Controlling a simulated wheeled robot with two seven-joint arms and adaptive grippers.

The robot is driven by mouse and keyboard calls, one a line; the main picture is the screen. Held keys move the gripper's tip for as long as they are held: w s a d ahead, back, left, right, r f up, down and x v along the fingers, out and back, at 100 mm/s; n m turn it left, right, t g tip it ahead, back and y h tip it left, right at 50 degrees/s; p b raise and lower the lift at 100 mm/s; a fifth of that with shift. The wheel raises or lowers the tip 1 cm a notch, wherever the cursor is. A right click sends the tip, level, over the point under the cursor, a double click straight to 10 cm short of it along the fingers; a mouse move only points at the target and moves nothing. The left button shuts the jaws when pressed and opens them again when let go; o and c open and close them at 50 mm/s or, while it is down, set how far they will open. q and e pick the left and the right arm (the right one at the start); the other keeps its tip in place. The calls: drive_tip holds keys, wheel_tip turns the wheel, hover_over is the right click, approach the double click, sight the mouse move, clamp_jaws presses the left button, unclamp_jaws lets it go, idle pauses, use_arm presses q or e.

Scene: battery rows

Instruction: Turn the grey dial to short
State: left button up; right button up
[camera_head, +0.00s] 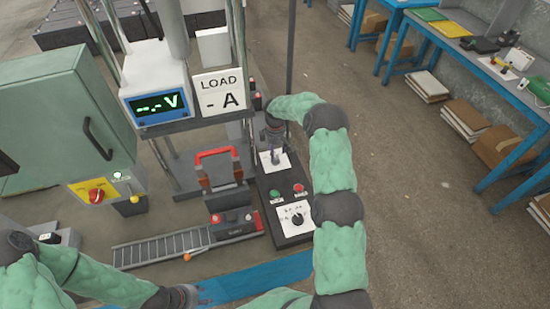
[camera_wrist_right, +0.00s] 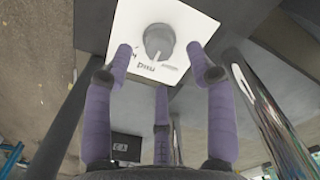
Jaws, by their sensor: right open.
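The grey dial (camera_wrist_right: 158,42) sits on a white square plate (camera_wrist_right: 185,20) with printed words, only partly readable, in the right wrist view. The same white plate (camera_head: 283,164) shows at the far end of a dark control box in the head view. My right gripper (camera_head: 273,156) is over that plate and hides most of the dial there. Its purple fingers (camera_wrist_right: 165,75) are spread open and empty, with the dial just beyond the fingertips. My left gripper (camera_head: 190,297) is low over the blue strip at the front, away from the dial; its fingers are unclear.
The control box (camera_head: 268,196) also carries a green button (camera_head: 275,195), a red button (camera_head: 299,188) and a black dial (camera_head: 297,219). A red-handled device (camera_head: 217,152) and a LOAD meter sign (camera_head: 220,92) stand to the left. Open floor (camera_head: 410,200) lies right.

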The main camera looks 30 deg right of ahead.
drive_tip(key=shift+f, duration=2.15)
clamp_jaws()
